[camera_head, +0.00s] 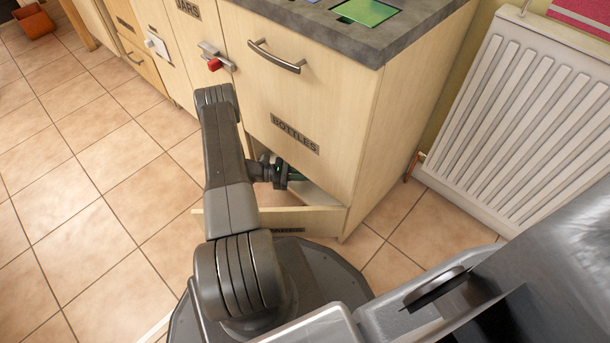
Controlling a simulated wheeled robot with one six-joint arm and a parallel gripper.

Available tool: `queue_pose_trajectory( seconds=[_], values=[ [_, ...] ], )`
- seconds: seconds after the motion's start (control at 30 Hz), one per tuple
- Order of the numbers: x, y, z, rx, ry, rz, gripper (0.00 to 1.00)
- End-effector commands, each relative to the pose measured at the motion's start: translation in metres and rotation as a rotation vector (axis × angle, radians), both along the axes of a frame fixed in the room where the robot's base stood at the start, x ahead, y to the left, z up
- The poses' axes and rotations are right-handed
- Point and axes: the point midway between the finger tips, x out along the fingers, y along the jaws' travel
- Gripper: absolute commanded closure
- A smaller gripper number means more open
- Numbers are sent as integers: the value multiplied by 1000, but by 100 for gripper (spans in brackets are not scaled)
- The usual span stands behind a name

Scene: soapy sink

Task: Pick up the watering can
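My gripper (279,172) is at the end of my grey arm, low down inside or just above an open bottom drawer (325,216) of the wooden cabinet. A small patch of dark green shows at the gripper, and I cannot tell whether it is part of the gripper or a thing in the drawer. The fingers are too small and too much hidden to tell open from shut. I cannot make out a watering can. My arm and the cabinet front hide much of the drawer's inside.
The drawer labelled BOTTLES (290,100) is shut above the open one. A red-tipped latch (214,64) sticks out from the JARS front. A white radiator (530,110) stands at the right. An orange container (35,22) sits far left. The tiled floor (90,190) at left is clear.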

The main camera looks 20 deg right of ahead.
Motion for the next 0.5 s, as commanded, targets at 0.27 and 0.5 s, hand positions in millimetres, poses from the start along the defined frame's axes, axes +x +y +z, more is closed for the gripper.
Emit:
queue_pose_trajectory(
  seconds=[0.27,0.5],
  values=[
    [21,37,14,-2,-2,7,100],
    [54,98,13,-1,-3,6,100]
  ],
)
